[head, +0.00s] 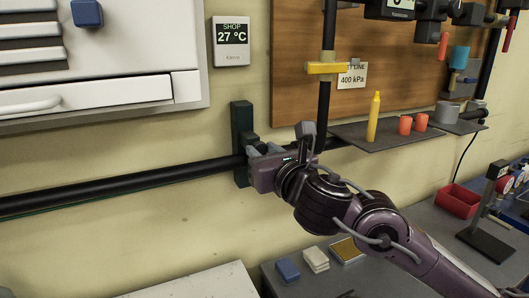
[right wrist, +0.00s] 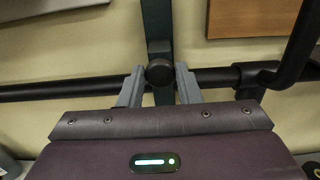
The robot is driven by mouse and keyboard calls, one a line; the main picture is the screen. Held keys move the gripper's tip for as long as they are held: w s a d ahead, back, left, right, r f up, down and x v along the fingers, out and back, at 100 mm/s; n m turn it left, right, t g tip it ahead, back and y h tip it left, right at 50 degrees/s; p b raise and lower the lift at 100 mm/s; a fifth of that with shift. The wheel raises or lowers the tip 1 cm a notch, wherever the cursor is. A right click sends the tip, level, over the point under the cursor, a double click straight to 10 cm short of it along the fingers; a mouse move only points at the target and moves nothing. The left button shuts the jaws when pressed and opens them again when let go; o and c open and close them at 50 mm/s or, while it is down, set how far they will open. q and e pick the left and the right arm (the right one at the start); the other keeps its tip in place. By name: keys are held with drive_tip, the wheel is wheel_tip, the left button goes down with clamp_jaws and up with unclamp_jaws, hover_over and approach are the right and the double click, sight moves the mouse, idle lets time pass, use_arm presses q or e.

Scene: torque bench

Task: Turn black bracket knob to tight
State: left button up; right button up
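The black bracket knob (right wrist: 160,72) is a round dark knob on the front of a dark green upright bracket (right wrist: 156,22), where a black horizontal pipe passes. In the head view the bracket (head: 242,120) stands on the wall, and my right gripper (head: 258,150) covers the knob. In the right wrist view my right gripper (right wrist: 160,76) has one grey finger on each side of the knob. The fingers look open, with a narrow gap on each side; contact is not clear. The knob's tightness cannot be told. My left gripper is not in view.
The black pipe (head: 120,187) runs along the wall through the bracket. A shelf (head: 393,137) to the right holds a yellow bottle (head: 373,117) and orange cups (head: 405,125). A white cabinet (head: 100,50) hangs at upper left. Blue, white and tan blocks lie on the bench below.

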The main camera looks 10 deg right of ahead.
drive_tip(key=c, duration=0.4)
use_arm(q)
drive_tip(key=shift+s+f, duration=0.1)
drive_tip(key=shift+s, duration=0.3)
use_arm(e)
drive_tip(key=m+b, duration=0.1)
drive_tip(key=m, duration=0.3)
drive_tip(key=shift+m, duration=0.3)
drive_tip(key=m, duration=0.4)
drive_tip(key=shift+d+f+m, duration=0.1)
drive_tip(key=shift+m, duration=0.2)
drive_tip(key=m, duration=0.5)
use_arm(q)
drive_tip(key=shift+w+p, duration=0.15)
drive_tip(key=shift+p, duration=0.25)
use_arm(e)
drive_tip(key=m, duration=0.6)
drive_tip(key=shift+f, duration=0.15)
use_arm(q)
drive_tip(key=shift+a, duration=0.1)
